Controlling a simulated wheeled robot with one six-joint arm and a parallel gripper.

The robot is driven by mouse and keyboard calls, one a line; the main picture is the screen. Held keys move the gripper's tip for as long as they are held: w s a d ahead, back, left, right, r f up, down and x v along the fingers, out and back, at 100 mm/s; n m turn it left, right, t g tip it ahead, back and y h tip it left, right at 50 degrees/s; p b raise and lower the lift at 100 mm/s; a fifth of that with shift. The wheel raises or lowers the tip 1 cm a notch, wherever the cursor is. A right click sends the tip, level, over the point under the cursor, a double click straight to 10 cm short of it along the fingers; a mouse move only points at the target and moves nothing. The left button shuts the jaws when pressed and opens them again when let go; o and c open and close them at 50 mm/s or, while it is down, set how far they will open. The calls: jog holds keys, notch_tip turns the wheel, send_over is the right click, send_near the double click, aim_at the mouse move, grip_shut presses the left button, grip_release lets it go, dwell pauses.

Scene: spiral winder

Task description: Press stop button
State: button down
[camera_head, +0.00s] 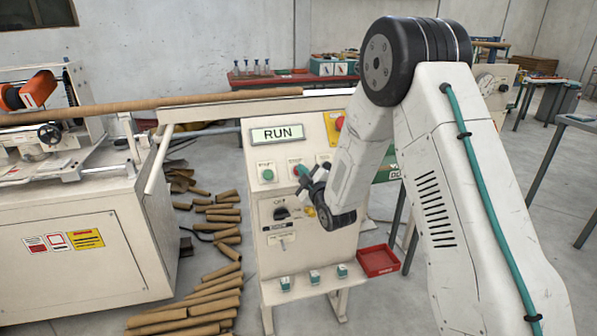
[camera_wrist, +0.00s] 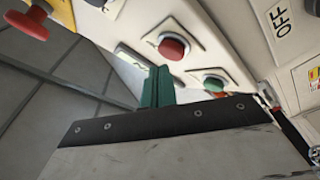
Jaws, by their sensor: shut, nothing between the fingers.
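The cream control panel (camera_head: 247,212) stands in the middle of the head view, with a display (camera_head: 277,134) reading RUN. A red round button (camera_head: 296,172) sits on it, partly hidden by my gripper (camera_head: 302,171). The red button (camera_wrist: 172,48) shows clearly in the wrist view on a square plate. My gripper's teal fingers (camera_wrist: 159,72) are shut and empty, their tips close beside the red button. I cannot tell whether they touch it. No stop label is readable.
A green button (camera_head: 267,173) is left of the red one. A red mushroom knob (camera_wrist: 27,22) on yellow shows in the wrist view. A dark selector (camera_head: 282,213) is below. A red tray (camera_head: 377,261) is lower right. Cardboard tubes (camera_head: 205,302) lie on the floor.

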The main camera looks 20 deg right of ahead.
jog(key=shift+w+f, duration=0.25)
jog(key=shift+w+f, duration=0.25)
jog(key=shift+w, duration=0.05)
dwell(0.8)
jog(key=shift+s+r, duration=0.5)
jog(key=shift+s, duration=0.15)
jog(key=shift+s+r, duration=1.65)
jog(key=shift+s, duration=0.25)
